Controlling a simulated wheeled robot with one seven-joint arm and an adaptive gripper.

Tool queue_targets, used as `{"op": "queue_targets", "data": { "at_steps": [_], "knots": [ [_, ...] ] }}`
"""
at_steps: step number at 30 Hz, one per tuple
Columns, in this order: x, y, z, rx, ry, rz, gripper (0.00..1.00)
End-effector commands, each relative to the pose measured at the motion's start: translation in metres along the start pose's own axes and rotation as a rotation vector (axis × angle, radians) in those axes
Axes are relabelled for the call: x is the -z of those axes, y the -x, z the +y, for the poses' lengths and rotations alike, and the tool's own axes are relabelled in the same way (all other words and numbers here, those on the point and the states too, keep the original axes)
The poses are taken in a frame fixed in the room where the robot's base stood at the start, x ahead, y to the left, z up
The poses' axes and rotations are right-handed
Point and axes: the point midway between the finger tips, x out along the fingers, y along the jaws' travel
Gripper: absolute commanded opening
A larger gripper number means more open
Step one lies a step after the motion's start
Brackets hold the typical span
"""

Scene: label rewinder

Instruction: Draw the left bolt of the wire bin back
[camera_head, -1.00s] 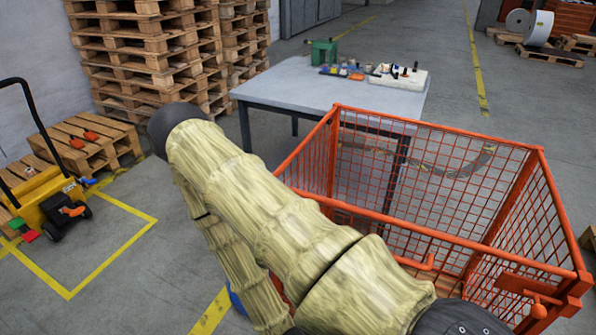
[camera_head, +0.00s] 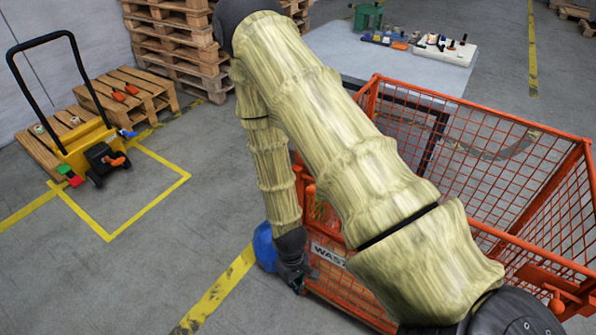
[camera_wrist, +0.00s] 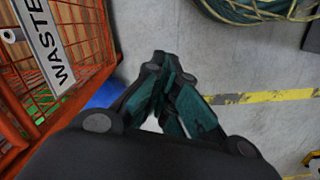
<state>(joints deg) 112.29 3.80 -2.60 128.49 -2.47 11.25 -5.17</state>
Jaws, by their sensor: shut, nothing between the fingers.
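The orange wire bin (camera_head: 480,232) stands at the right in the head view, partly covered by my arm. Its "WASTE" sign (camera_head: 328,252) shows on the near left side, and also in the wrist view (camera_wrist: 42,40). A bolt-like bar with an orange knob (camera_head: 556,303) is at the bin's near right corner. I cannot make out the left bolt; my arm hides much of the near side. My gripper (camera_head: 298,286) hangs low, just left of the sign. In the wrist view its dark teal fingers (camera_wrist: 162,62) are together and empty, right of the bin, over floor.
A blue object (camera_head: 264,247) is beside the bin, close to my gripper. A grey table (camera_head: 345,50) with small items stands behind. A yellow pallet truck (camera_head: 88,150) and pallets are left. Coiled green cable (camera_wrist: 250,8) lies on the floor.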

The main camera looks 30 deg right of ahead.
Motion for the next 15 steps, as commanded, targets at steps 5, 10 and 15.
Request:
{"op": "queue_targets", "data": {
  "at_steps": [5,10,15],
  "knots": [
    [0.072,0.076,0.028,-0.01,0.047,-0.038,0.0],
    [0.126,0.162,0.057,-0.019,0.085,-0.088,0.0],
    [0.165,0.258,0.085,-0.028,0.115,-0.14,0.0]
  ]
}}
